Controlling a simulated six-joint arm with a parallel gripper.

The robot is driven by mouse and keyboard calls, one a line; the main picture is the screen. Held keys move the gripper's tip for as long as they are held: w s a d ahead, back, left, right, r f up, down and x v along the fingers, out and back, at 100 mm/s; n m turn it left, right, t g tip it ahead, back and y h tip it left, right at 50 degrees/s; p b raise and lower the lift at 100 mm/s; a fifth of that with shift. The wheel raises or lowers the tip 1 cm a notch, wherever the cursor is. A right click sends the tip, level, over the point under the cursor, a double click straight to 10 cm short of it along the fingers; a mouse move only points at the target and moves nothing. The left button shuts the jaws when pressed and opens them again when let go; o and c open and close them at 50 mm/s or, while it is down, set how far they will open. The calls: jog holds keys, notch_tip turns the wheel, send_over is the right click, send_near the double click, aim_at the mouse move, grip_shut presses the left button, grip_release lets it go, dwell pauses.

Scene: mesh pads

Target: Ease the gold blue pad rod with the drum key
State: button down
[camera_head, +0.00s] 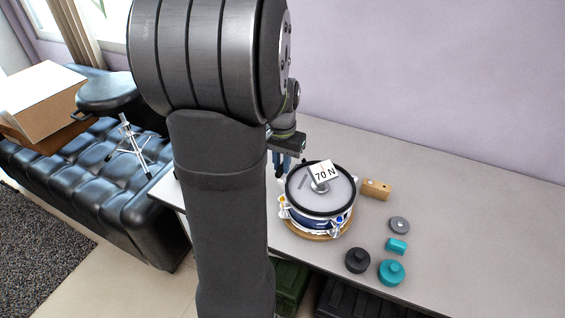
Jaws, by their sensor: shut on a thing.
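The drum (316,214), with a pale mesh head, black rim and blue shell, sits on a round wooden base on the grey table. Small coloured pads show at its lugs: a gold one (282,199) on the left and a blue one (340,219) at the front right. The gold blue pad rod cannot be singled out. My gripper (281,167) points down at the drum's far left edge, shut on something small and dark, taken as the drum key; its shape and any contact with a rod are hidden.
A "70 N" sign (323,172) stands over the drumhead. A wooden block (375,190), a grey disc (399,225), a teal block (396,246) and black (357,260) and teal (391,272) knobbed pieces lie right of the drum. The table's right side is clear.

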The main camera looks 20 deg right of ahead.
aim_at(282, 180)
jog(key=shift+f, duration=0.1)
jog(key=shift+f, duration=3.25)
jog(key=c, duration=2)
grip_release()
jog(key=shift+f, duration=0.1)
grip_shut()
